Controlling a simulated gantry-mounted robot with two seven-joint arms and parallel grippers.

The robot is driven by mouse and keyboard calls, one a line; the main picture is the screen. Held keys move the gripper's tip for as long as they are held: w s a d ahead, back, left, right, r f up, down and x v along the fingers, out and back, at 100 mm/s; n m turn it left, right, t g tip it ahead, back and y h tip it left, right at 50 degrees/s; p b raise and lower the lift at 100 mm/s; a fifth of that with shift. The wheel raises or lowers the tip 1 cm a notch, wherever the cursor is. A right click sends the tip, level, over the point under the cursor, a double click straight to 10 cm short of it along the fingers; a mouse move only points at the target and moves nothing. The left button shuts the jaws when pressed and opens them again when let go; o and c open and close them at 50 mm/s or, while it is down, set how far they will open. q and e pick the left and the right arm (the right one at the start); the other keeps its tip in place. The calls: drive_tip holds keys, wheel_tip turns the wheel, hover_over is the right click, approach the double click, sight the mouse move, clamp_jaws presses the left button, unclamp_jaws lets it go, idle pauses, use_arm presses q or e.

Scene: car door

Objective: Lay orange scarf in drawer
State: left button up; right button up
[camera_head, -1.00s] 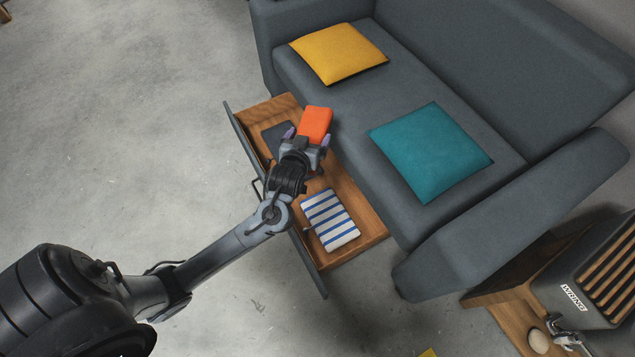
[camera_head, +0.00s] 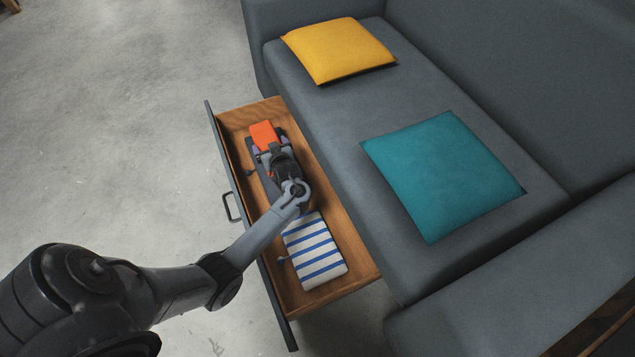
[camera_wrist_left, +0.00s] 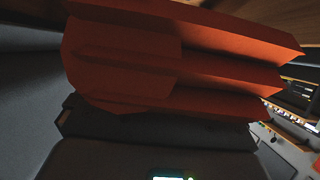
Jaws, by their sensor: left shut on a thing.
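The folded orange scarf (camera_head: 264,134) is at the far end of the open wooden drawer (camera_head: 340,285), above or against a dark flat item there. My left gripper (camera_head: 267,150) is shut on the scarf. In the left wrist view the scarf (camera_wrist_left: 150,60) fills the upper middle as several thick folds, with a dark grey item (camera_wrist_left: 150,130) just under it. I cannot tell whether the scarf touches that item. My right gripper is not in view.
A blue-and-white striped folded cloth (camera_head: 315,250) lies in the near half of the drawer. The grey sofa (camera_head: 330,120) stands along the drawer's right side, with yellow (camera_head: 340,50) and teal (camera_head: 443,175) cushions on it. Open floor (camera_head: 120,120) lies to the left.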

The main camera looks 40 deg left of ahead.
use_arm(q)
wheel_tip(320, 180, down, 7)
drive_tip(key=b, duration=0.4)
drive_tip(key=shift+f, duration=0.1)
wheel_tip(320, 180, down, 3)
drive_tip(key=shift+w+a+r+b, duration=0.1)
drive_tip(key=shift+w+b, duration=0.05)
drive_tip(key=shift+b, duration=1.1)
drive_tip(key=shift+f, duration=0.4)
drive_tip(key=shift+f, duration=0.15)
drive_tip(key=o, duration=0.8)
drive_tip(key=shift+c, duration=0.2)
